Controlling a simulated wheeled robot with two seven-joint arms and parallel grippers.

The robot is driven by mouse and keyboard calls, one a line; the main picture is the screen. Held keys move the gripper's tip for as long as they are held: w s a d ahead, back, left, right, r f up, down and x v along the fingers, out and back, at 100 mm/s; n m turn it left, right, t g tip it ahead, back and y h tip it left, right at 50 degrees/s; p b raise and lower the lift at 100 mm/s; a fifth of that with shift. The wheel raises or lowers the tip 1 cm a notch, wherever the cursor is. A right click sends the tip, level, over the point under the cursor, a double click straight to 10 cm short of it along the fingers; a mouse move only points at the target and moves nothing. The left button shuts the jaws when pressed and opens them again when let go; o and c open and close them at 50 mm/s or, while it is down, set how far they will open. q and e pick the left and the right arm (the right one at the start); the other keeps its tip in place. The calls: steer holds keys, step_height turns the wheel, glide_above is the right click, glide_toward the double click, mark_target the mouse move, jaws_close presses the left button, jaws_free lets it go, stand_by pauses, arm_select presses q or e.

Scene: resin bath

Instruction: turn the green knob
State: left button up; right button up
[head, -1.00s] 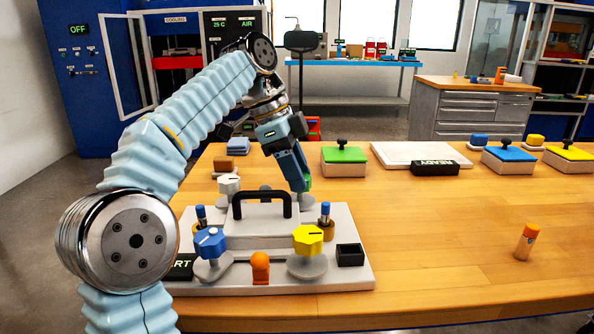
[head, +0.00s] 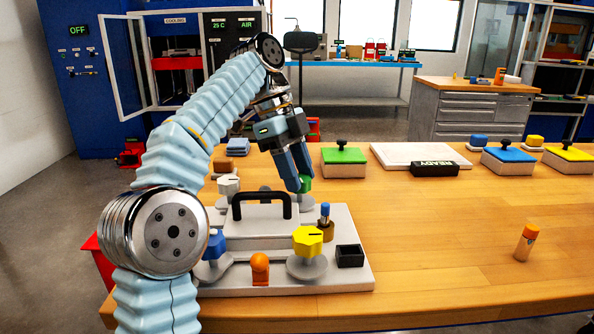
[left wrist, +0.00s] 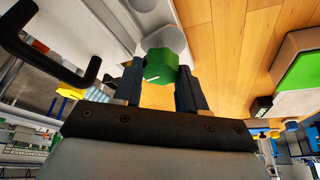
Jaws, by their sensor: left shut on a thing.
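The green knob (head: 305,184) stands at the back right corner of the grey fixture plate (head: 345,215), partly hidden by my left gripper in the head view. My left gripper (head: 300,186) reaches down over it, its dark blue fingers on either side. In the left wrist view the green knob (left wrist: 160,66) sits between the two fingertips (left wrist: 160,78), with a pale mark on its face. My left gripper is shut on it. My right gripper is not in view.
A green-lidded box (head: 344,157) stands to the right. The table's right front is mostly clear.

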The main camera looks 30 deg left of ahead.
arm_select(q)
steer(key=o, duration=1.1)
steer(key=shift+c, duration=0.2)
